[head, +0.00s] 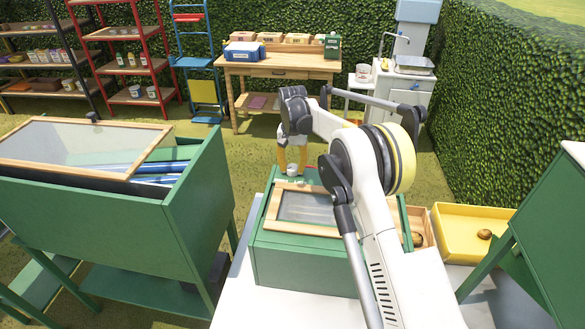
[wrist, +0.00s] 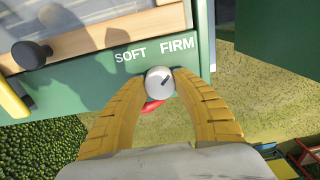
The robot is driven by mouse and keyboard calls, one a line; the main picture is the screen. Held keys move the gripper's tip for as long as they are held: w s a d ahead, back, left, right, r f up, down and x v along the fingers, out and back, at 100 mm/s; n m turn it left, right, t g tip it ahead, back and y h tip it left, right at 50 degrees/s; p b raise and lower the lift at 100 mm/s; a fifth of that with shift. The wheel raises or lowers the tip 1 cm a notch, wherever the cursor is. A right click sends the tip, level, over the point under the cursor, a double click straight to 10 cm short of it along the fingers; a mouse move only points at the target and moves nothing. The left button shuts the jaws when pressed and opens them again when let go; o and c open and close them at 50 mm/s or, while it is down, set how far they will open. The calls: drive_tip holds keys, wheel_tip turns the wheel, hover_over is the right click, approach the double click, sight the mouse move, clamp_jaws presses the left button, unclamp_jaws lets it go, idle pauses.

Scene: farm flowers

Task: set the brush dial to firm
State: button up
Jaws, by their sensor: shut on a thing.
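The brush dial (wrist: 160,81) is a round white knob on the green box. Its dark pointer line slants up and right, toward the word FIRM (wrist: 177,45); the word SOFT (wrist: 130,55) is up and left of it. My gripper (wrist: 161,88) has its two yellow ribbed fingers on either side of the dial and is shut on it. In the head view my gripper (head: 292,158) reaches down to the far edge of the green box (head: 300,262), at the white dial (head: 292,170).
A red piece (wrist: 152,106) shows just below the dial. A black knob (wrist: 32,54) and a yellow part (wrist: 12,100) are to the left. In the head view, a yellow tray (head: 462,245) stands right of the box and a larger green cabinet (head: 185,215) to the left.

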sight(292, 167)
drive_tip(key=o, duration=1.2)
drive_tip(key=shift+o, duration=0.2)
wheel_tip(292, 167, up, 12)
